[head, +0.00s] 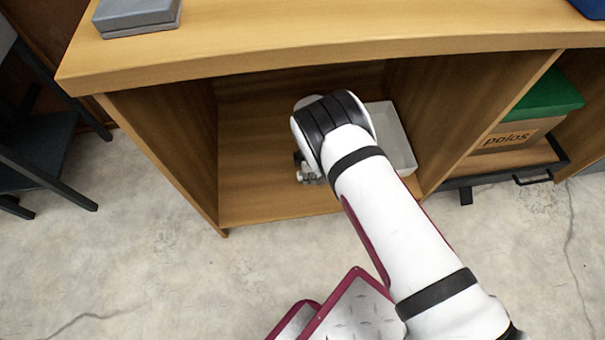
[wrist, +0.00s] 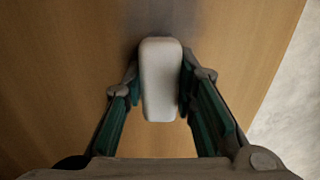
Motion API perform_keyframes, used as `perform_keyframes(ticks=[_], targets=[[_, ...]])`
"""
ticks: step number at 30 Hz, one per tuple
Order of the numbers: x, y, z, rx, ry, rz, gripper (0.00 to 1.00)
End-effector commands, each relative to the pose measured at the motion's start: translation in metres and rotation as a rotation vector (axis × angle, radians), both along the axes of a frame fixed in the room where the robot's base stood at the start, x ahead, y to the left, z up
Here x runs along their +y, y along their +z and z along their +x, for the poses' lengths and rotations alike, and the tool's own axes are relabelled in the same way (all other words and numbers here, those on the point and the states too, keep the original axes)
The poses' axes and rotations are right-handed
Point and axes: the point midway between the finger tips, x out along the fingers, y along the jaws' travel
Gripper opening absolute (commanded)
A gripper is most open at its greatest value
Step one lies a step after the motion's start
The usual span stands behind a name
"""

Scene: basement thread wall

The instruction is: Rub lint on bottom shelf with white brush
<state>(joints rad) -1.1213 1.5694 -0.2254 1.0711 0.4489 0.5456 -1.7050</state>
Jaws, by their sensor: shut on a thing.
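My gripper (wrist: 160,90) is shut on the white brush (wrist: 160,75), a pale rounded block held between its two green-lined fingers. The brush is over the brown wood of the bottom shelf (wrist: 60,60); I cannot tell whether it touches the wood. A blurry grey patch (wrist: 150,25) shows on the wood around the brush's far end; it may be the lint or a shadow. In the head view my arm reaches into the open compartment above the bottom shelf (head: 250,185). There my wrist hides the brush and most of the gripper.
A pale grey tray (head: 401,150) stands in the compartment, right of my wrist. The wooden counter top (head: 300,35) overhangs it, with side walls left and right. A green-lidded box (head: 545,98) is in the right-hand bay. Bare shelf lies left of my wrist.

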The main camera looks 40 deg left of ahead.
Motion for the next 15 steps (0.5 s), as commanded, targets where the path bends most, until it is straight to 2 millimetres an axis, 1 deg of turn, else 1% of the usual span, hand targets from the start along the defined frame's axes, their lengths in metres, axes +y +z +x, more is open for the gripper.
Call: perform_keyframes(ticks=[1,5,15], targets=[[-0.005,-0.003,0.001,0.001,-0.001,-0.006,0.03],[-0.007,-0.003,0.004,0.000,-0.001,-0.006,0.03],[-0.024,-0.001,0.024,0.000,-0.002,-0.005,0.03]])
